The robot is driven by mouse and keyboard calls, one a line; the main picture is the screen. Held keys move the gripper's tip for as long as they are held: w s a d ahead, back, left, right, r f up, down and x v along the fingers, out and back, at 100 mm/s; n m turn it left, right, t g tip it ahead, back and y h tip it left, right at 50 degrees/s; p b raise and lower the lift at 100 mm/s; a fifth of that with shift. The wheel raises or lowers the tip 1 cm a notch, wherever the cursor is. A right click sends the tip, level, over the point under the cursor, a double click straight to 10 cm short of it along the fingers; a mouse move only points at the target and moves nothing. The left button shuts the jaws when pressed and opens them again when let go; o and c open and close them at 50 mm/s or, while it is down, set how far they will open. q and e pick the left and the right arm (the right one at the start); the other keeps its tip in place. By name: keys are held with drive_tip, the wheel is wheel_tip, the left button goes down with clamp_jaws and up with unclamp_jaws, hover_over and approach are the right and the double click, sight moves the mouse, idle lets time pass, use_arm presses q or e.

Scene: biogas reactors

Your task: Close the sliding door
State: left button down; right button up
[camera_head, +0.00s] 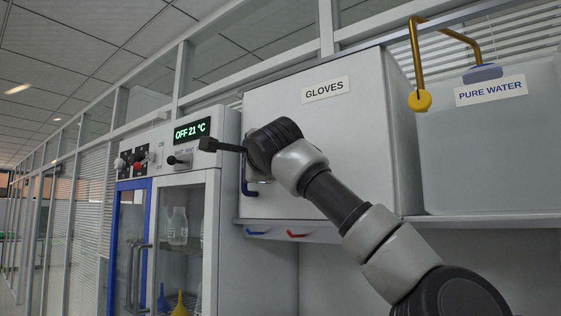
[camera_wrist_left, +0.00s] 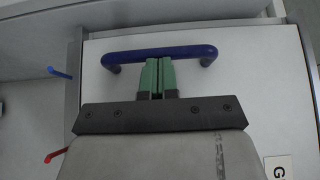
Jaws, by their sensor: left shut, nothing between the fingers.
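The white door panel labelled GLOVES (camera_head: 340,150) fills the middle of the head view. Its blue bar handle (camera_head: 249,188) is at the panel's lower left, partly covered by my arm. In the left wrist view, the same blue handle (camera_wrist_left: 190,50) spans the pale panel (camera_wrist_left: 270,95). My left gripper (camera_wrist_left: 157,62) has its green fingers together and empty, with the tips at the handle's bar; I cannot tell whether they touch it. In the head view, my wrist hides the fingers. My right gripper is not in view.
A PURE WATER tank (camera_head: 490,140) with a yellow pipe (camera_head: 415,60) stands right of the panel. At left is a cabinet with a display (camera_head: 192,130) and a blue-framed glass door (camera_head: 130,245). Small blue (camera_head: 257,232) and red (camera_head: 297,235) handles sit below the panel.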

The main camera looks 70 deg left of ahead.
use_arm(q)
drive_tip(key=shift+s+a+r, duration=0.1)
drive_tip(key=shift+s+a, duration=0.2)
drive_tip(key=shift+a, duration=0.2)
drive_tip(key=shift+s+a, duration=0.3)
drive_tip(key=shift+a, duration=0.2)
drive_tip(key=shift+d, duration=0.1)
